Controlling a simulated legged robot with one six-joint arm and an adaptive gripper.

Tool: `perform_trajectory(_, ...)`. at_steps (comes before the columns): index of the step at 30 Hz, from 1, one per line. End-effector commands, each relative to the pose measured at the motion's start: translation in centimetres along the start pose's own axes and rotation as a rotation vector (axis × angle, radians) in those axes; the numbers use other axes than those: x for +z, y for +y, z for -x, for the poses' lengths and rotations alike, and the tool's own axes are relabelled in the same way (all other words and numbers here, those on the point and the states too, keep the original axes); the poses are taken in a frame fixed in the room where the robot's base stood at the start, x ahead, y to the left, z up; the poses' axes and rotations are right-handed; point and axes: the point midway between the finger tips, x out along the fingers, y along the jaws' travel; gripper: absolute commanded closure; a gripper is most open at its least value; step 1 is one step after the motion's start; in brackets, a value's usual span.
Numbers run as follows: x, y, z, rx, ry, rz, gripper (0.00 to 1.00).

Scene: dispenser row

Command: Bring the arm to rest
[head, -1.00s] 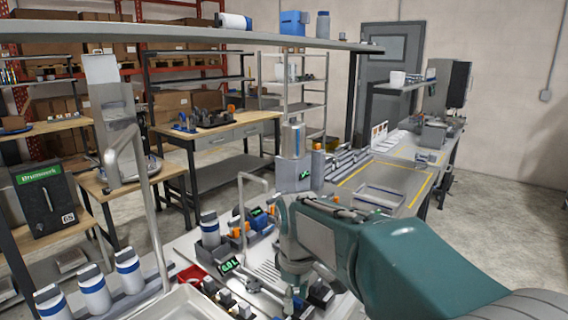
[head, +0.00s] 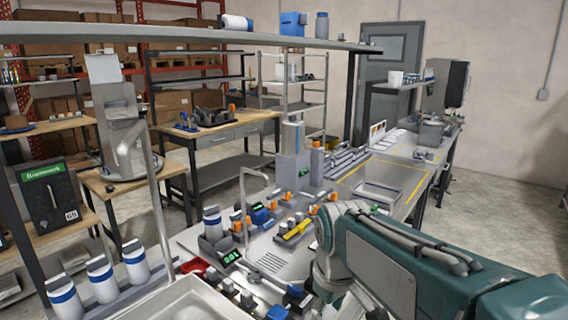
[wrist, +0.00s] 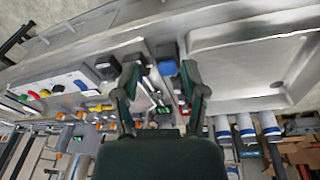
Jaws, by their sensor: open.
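My gripper (wrist: 160,88) is open and empty in the wrist view, its two dark fingers apart over the bench. A small blue-topped block (wrist: 166,67) shows between and beyond the fingers, apart from them. In the head view my green and grey arm reaches in from the lower right, folded low over the near bench. The fingertips are hidden or out of frame there.
The bench holds a steel basin (head: 190,305), white bottles with blue bands (head: 100,278), a scale with a green display (head: 231,256) and a yellow tool (head: 297,229). A shelf (head: 180,32) spans above. Open floor (head: 500,190) lies at the right.

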Motion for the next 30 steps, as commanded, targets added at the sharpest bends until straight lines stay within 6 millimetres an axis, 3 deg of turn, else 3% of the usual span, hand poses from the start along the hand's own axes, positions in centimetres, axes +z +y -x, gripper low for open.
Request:
perform_trajectory(6, 5.9, -0.2, 1.8, 0.058, 0.109, -0.22, 0.44)
perform_trajectory(15, 13.4, -1.5, 1.7, 0.122, 0.266, -0.526, 0.44)
perform_trajectory(21, 15.5, -2.1, 1.1, 0.139, 0.321, -0.625, 0.44)
perform_trajectory(30, 15.7, -2.1, 1.0, 0.14, 0.324, -0.634, 0.44)
